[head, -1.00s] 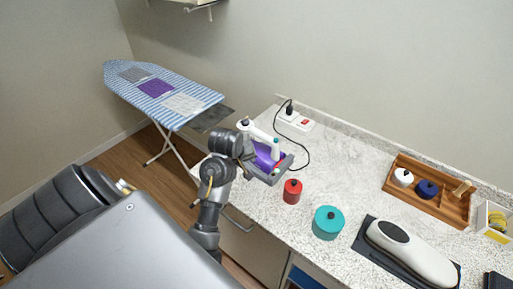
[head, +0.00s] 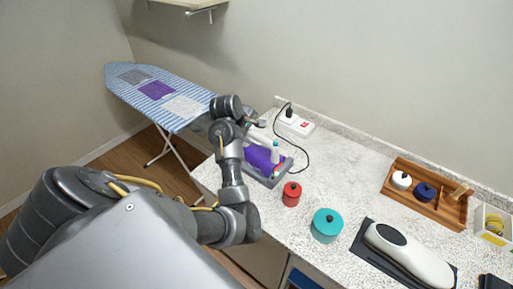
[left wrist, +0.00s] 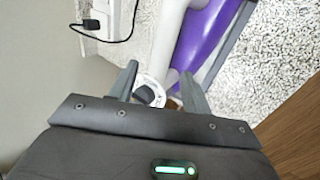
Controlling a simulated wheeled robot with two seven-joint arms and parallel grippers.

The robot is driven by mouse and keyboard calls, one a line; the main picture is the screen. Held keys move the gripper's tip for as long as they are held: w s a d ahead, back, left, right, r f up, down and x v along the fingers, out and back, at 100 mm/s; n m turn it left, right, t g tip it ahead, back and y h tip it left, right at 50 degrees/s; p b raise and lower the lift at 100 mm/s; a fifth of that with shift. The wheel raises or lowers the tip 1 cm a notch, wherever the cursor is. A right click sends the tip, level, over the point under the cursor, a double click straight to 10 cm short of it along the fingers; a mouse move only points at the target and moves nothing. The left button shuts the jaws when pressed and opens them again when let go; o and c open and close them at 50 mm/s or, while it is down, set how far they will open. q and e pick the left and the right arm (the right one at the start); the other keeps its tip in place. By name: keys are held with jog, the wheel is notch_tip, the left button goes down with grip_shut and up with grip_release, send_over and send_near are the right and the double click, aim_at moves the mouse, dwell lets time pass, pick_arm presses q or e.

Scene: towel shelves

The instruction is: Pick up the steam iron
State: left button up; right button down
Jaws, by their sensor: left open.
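The steam iron (head: 262,156), purple and white, sits on a grey rest on the counter near its left end. A dark cord runs from it to a white power strip. In the left wrist view its purple body and white handle (left wrist: 167,42) show at the top. A round white end with a dark knob (left wrist: 146,93) lies between my fingertips. My left gripper (left wrist: 158,84) is open, with one finger on each side of that end; contact cannot be told. In the head view my arm hides part of the iron. My right gripper is not in view.
A red canister (head: 291,195), a teal pot (head: 326,225) and a large white appliance (head: 408,255) stand on the counter to the right. A wooden tray (head: 430,206) is further right. The power strip (head: 295,122) is behind the iron. An ironing board (head: 180,105) stands left.

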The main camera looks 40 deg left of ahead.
aim_at(255, 135)
pick_arm(q)
jog(key=shift+w+f+p, duration=0.25)
jog(key=shift+f+p, duration=0.1)
jog(key=p+x, duration=0.1)
jog(key=x, duration=0.2)
jog(key=shift+w+f+p, duration=0.15)
jog(key=shift+f+p, duration=0.05)
jog(key=shift+p, duration=0.2)
jog(key=shift+w+a+f, duration=0.1)
jog(key=shift+w+f, duration=0.2)
jog(key=shift+f, duration=0.25)
grip_shut()
jog(key=shift+r, duration=0.1)
dwell(0.3)
jog(key=shift+w, duration=0.1)
